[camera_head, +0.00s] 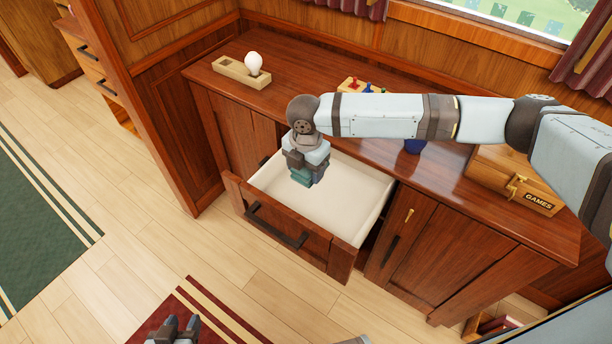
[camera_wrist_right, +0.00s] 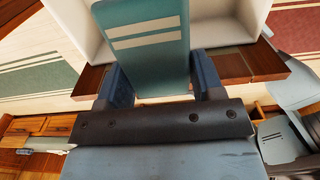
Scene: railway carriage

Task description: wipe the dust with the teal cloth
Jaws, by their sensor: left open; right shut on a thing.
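The teal cloth (camera_head: 301,177) is in my right gripper (camera_head: 310,172), inside the open drawer (camera_head: 345,225) near its back left corner. In the right wrist view the cloth (camera_wrist_right: 143,35) is a flat teal piece with two pale stripes, between the two blue fingers of the right gripper (camera_wrist_right: 160,80). The fingers are shut on it. I cannot tell whether the cloth touches the drawer floor. No dust can be made out on the pale drawer floor. My left gripper (camera_head: 175,329) is open and empty, low over the red rug at the bottom edge.
The cabinet top (camera_head: 320,75) holds a wooden holder (camera_head: 232,70) with a white egg-like thing (camera_head: 253,63), a small board with coloured pegs (camera_head: 361,87), a blue object (camera_head: 413,146) partly behind my right arm, and a GAMES box (camera_head: 512,181). The drawer's front and middle are clear.

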